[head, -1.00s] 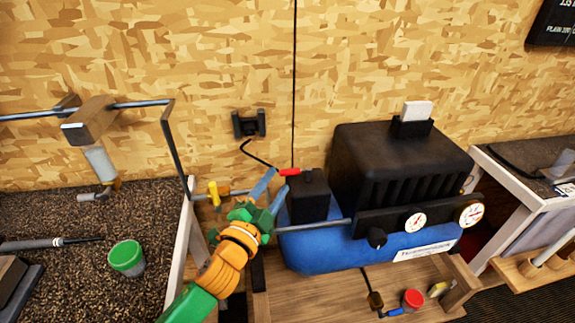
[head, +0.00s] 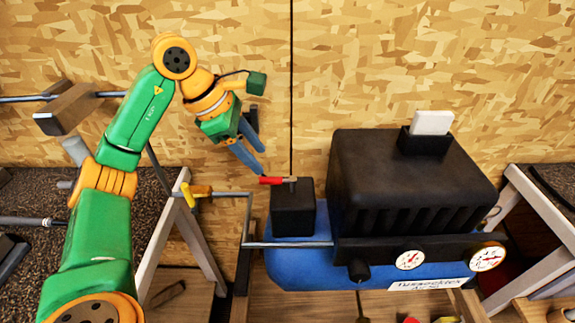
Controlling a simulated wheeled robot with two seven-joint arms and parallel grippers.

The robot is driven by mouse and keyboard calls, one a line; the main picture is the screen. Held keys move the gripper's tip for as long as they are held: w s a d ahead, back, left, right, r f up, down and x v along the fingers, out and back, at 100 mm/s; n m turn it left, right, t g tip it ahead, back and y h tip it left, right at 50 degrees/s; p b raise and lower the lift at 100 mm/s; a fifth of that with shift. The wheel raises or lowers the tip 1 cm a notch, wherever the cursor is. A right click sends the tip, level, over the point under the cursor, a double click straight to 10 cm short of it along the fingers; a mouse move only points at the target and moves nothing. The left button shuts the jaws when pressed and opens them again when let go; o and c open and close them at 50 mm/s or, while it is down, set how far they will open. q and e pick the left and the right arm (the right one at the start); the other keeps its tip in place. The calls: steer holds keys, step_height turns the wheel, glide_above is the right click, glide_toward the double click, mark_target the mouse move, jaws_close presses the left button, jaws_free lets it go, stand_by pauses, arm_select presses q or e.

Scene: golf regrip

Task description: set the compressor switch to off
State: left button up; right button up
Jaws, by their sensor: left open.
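The compressor has a black ribbed cover (head: 405,180) and a blue tank (head: 300,268). A black switch box (head: 293,208) stands at its left end, with a red-handled lever (head: 271,180) on top pointing left. My left gripper (head: 263,163) hangs with its blue-grey fingers pointing down and right. It is open and empty, its tips just above the red handle; I cannot tell whether they touch it. My right gripper is out of view.
Two gauges (head: 410,260) and a black knob (head: 358,270) are on the compressor's front. A thin metal pipe (head: 290,244) runs left to a yellow valve handle (head: 187,194). A white card (head: 432,122) stands in a holder on the cover. Benches flank both sides.

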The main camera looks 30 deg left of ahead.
mark_target(268, 179)
arm_select(q)
steer(key=x, duration=0.3)
steer(key=s+x, duration=0.1)
steer(key=x, duration=0.1)
steer(key=shift+w+a+f, duration=0.1)
steer(key=shift+a+f, duration=0.2)
steer(key=shift+f, duration=0.25)
steer(key=shift+w+d+f, duration=0.1)
steer(key=shift+w+f, duration=0.1)
steer(key=shift+w, duration=0.05)
steer(key=shift+s, duration=0.2)
jaws_close()
steer(key=shift+r, duration=0.1)
stand_by(0.3)
